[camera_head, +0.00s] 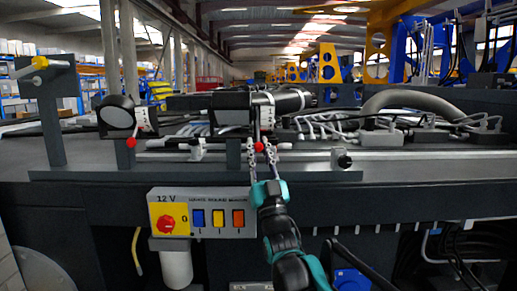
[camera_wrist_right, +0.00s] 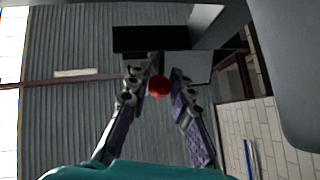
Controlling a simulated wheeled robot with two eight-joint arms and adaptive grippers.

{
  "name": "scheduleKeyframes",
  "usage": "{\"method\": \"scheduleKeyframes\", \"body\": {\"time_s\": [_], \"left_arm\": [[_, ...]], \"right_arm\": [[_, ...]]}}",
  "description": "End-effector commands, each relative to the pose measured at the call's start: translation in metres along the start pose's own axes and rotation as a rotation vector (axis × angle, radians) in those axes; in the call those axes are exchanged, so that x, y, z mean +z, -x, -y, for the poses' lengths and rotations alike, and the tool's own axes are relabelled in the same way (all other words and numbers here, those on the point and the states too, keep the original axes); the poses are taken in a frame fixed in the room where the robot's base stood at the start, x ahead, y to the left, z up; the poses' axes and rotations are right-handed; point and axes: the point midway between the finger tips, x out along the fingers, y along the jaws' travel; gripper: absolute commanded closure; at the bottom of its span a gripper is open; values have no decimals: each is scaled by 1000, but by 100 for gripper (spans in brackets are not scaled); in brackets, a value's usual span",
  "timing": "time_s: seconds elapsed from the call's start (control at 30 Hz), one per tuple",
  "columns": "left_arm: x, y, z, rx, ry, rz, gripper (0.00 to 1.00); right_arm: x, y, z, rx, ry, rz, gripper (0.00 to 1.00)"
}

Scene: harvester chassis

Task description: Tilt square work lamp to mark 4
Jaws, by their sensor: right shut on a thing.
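The square work lamp (camera_head: 231,108) is a dark box-shaped head on the chassis deck, with a pale marked piece (camera_head: 262,107) at its right side. A thin lever hangs from it and ends in a red ball knob (camera_head: 258,146). My right gripper (camera_head: 262,150) reaches up from below and is shut on this knob. In the right wrist view the red knob (camera_wrist_right: 159,87) sits between the two fingertips, below the black lamp head (camera_wrist_right: 150,39). The mark numbers are too small to read. My left gripper is not in view.
A round lamp (camera_head: 117,114) with its own red knob (camera_head: 131,142) stands to the left. A 12 V switch panel (camera_head: 203,213) is on the front face below. Grey hoses and cables (camera_head: 410,103) lie to the right. A rail runs along the deck edge.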

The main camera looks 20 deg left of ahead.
Motion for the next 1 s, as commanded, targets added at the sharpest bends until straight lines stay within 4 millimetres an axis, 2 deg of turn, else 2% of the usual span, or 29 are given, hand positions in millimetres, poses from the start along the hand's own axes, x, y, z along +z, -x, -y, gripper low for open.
{"method": "scheduleKeyframes", "body": {"time_s": [0.2, 0.63, 0.67, 0.7, 0.73, 1.0], "left_arm": [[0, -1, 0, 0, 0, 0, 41], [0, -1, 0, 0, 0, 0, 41], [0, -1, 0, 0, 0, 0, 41], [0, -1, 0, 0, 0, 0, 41], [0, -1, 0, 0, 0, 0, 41], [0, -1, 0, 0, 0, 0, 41]], "right_arm": [[8, -1, -2, 2, 0, 8, 100], [9, -1, -3, 2, 0, 9, 100], [9, -1, -3, 2, 0, 8, 71], [9, -1, -3, 2, 0, 8, 60], [8, -1, -3, 2, 0, 7, 58], [8, -1, -2, 2, 0, 5, 58]]}}
